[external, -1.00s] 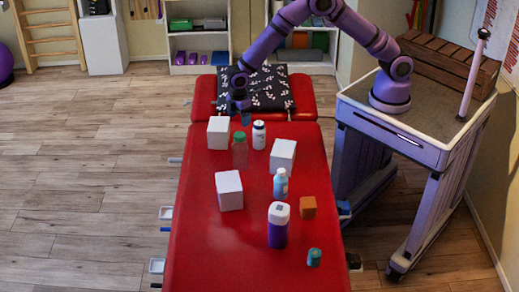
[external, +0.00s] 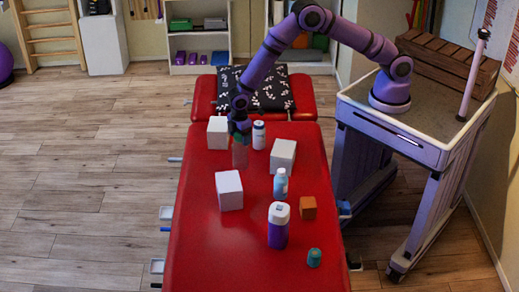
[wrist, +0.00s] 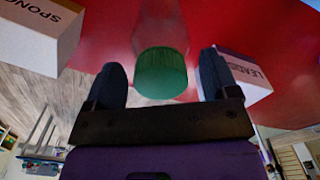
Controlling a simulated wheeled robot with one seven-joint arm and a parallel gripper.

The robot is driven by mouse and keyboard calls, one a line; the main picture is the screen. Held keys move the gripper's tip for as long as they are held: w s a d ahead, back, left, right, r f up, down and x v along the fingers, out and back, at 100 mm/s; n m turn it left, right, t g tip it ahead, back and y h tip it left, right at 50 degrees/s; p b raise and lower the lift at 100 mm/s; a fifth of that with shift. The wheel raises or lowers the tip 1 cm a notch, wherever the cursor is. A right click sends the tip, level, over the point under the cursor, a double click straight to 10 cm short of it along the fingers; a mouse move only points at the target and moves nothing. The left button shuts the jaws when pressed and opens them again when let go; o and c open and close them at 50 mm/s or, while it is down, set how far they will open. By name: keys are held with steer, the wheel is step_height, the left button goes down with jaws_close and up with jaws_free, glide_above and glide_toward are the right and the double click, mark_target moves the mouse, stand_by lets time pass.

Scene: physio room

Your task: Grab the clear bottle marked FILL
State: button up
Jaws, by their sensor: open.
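A clear bottle (external: 240,157) with a green cap stands upright on the red treatment table, between white boxes. Its green cap (wrist: 161,73) shows large in the wrist view, with the see-through body beyond it against the red top. No FILL marking is readable on it in either view. In the wrist view my gripper (wrist: 160,84) is open, with one dark finger on each side of the cap and visible gaps.
The red table (external: 205,245) also holds several white boxes, one (external: 217,132) close left of the bottle, and a white bottle (external: 259,135) close right. A blue bottle (external: 280,184), purple-white bottle (external: 278,226), orange block (external: 308,207) and teal item (external: 314,257) stand nearer.

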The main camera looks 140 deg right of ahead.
steer(key=c, duration=1.3)
steer(key=shift+r, duration=0.1)
